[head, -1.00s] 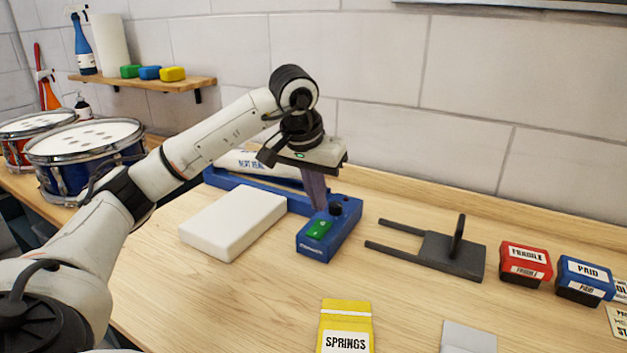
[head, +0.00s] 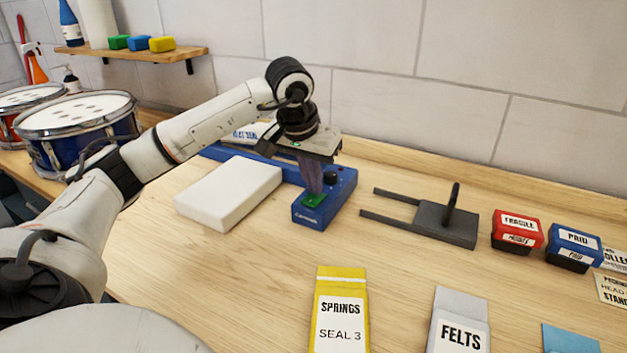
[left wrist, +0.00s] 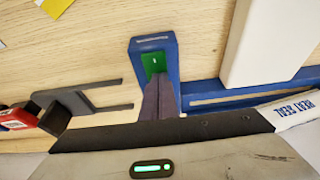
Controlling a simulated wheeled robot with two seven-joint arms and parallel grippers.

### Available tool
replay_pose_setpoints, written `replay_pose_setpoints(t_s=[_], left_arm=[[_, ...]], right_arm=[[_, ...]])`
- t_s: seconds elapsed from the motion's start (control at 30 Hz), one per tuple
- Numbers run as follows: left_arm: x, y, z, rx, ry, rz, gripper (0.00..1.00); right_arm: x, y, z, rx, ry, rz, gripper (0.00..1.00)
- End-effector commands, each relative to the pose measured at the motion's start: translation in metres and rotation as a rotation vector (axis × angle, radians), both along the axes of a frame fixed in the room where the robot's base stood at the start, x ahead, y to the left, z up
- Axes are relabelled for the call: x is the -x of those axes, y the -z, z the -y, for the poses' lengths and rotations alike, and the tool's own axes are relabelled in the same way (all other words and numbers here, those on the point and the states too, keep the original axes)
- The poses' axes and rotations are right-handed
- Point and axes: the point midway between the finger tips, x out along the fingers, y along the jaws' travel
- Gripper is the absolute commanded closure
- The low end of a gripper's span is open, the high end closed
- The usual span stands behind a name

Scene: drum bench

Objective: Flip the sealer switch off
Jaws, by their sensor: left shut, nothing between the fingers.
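The blue heat sealer (head: 340,196) stands on the bench with its long bar running back left behind my arm. Its green rocker switch (head: 314,200) is on the front end of the housing; it also shows in the left wrist view (left wrist: 154,62). My left gripper (head: 313,190) is shut and empty, pointing down with its fingertips at the back part of the switch. I cannot tell whether they touch it. The fingers hide part of the switch and housing, and a black knob (head: 331,177) sits just behind. My right gripper is not in view.
A white block (head: 228,193) lies left of the sealer. A dark forked stand (head: 440,220) is to the right, then red (head: 516,232) and blue (head: 574,247) boxes. Yellow SPRINGS (head: 341,310) and grey FELTS (head: 459,320) packets lie in front. Drums stand at far left.

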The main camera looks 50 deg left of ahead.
Motion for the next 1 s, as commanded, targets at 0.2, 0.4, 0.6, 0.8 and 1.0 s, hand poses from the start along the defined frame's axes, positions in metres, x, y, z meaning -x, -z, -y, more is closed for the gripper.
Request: replay_pose_setpoints(t_s=[0.2,0.4,0.6,0.8,1.0], left_arm=[[0.007,0.001,0.002,-0.001,0.002,-0.003,1.0],[0.015,0.001,0.005,-0.001,0.001,-0.006,1.0],[0.016,0.0,0.005,0.001,0.001,-0.003,1.0],[0.016,-0.003,0.005,0.001,0.0,-0.002,1.0],[0.02,-0.033,0.004,0.0,-0.004,-0.002,1.0]], right_arm=[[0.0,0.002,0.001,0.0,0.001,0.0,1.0],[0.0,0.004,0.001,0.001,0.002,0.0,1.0],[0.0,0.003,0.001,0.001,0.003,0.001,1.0],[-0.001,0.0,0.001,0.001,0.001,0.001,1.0],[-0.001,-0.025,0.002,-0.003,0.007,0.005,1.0]])
